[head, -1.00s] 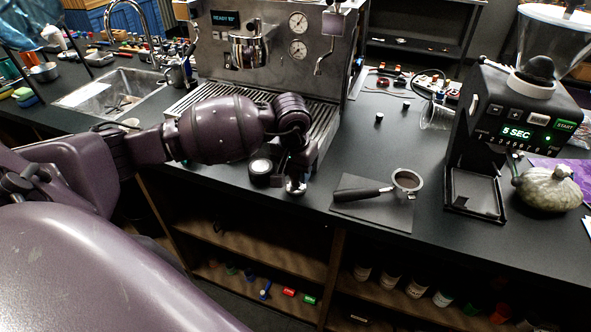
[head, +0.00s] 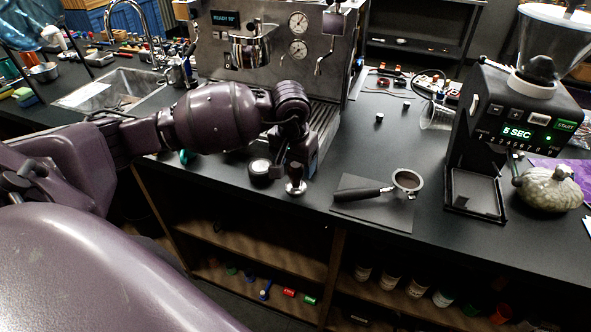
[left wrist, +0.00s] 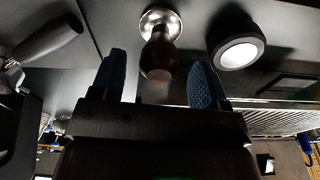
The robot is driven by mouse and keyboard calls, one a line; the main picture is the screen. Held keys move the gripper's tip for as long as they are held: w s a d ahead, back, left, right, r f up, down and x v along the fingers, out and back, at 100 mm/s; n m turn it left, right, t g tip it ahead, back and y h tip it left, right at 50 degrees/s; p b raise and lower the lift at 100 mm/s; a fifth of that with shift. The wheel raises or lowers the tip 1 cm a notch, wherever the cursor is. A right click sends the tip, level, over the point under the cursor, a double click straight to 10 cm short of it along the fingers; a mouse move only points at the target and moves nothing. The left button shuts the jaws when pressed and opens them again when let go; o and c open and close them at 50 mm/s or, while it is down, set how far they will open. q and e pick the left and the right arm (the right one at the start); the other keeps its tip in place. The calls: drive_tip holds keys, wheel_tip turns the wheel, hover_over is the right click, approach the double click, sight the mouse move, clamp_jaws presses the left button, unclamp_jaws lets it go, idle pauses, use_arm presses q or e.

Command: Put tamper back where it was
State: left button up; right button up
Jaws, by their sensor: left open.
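The tamper (head: 295,187) stands upright on the dark counter in front of the espresso machine, its metal base down and brown handle up. In the left wrist view the tamper (left wrist: 160,22) shows its shiny base and dark handle, past and between the fingertips. My left gripper (head: 298,152) is just above and behind the tamper in the head view. Its two blue fingers (left wrist: 158,66) are spread open with clear gaps to the handle on both sides. My right gripper is not in view.
A round black holder (head: 260,172) with a pale top stands close left of the tamper. A portafilter (head: 406,181) lies on a dark mat (head: 378,212) to the right. The grinder (head: 515,125) stands further right. The counter's front edge is close to the tamper.

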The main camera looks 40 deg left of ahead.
sight(293, 170)
use_arm(q)
wheel_tip(293, 170, up, 9)
drive_tip(key=s, duration=0.1)
drive_tip(key=s+d+f+n+t+h, duration=0.2)
drive_tip(key=s+d+f+n+h, duration=0.1)
drive_tip(key=d+n+h, duration=0.75)
drive_tip(key=s+d+f+n+t+h, duration=0.2)
drive_tip(key=s+d+f+n+h, duration=0.15)
drive_tip(key=d+n+h, duration=0.7)
drive_tip(key=a+f+n+t+y, duration=0.4)
drive_tip(key=a+n+t+y, duration=0.25)
drive_tip(key=n, duration=0.85)
drive_tip(key=a+f+n+t+y, duration=0.45)
drive_tip(key=n+t+y, duration=0.2)
drive_tip(key=n, duration=0.85)
drive_tip(key=s+a+f+n+g+y, duration=0.2)
drive_tip(key=s+f+n+g+y, duration=0.1)
drive_tip(key=s+f+n, duration=0.3)
drive_tip(key=s+a+f+n+g+y, duration=0.3)
drive_tip(key=s+f+n+g+y, duration=0.1)
drive_tip(key=f+n, duration=0.6)
drive_tip(key=s+n+y, duration=0.1)
drive_tip(key=s+n, duration=0.1)
drive_tip(key=shift+s+a+n, duration=0.2)
drive_tip(key=shift+a+n, duration=0.1)
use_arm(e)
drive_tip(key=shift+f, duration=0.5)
